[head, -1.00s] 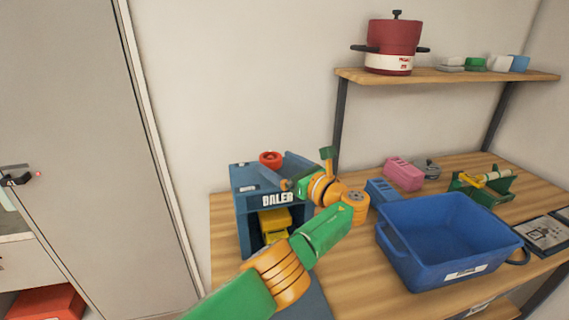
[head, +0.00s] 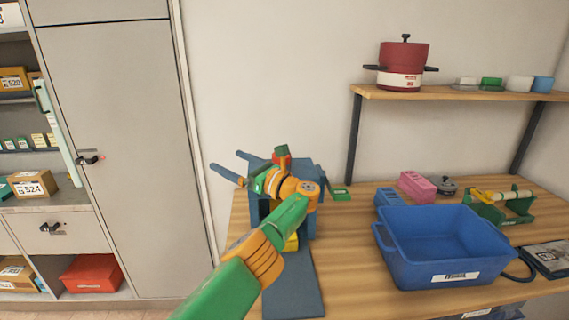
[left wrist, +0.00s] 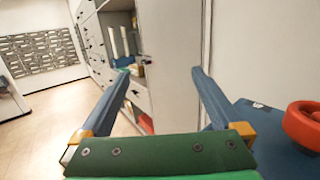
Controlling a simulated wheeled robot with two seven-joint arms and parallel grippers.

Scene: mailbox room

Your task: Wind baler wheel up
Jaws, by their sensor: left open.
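The blue baler (head: 312,225) stands at the left end of the wooden table, mostly covered by my left arm. A yellow item (head: 291,243) shows inside it. Its red wheel (head: 283,161) is on top, largely hidden by my wrist in the head view. The wheel (left wrist: 303,124) is clearer in the left wrist view, at the right edge on the baler's blue top (left wrist: 262,122). My left gripper (head: 226,160) is open and empty above the baler, its fingers pointing left past it. In the left wrist view the gripper (left wrist: 160,73) is beside the wheel, not touching it. My right gripper is out of view.
A blue bin (head: 440,250) stands right of the baler, with a pink block (head: 416,186) and a green holder (head: 502,205) behind it. A shelf (head: 460,94) holds a red pot (head: 403,66). A grey cabinet (head: 120,140) is at the left.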

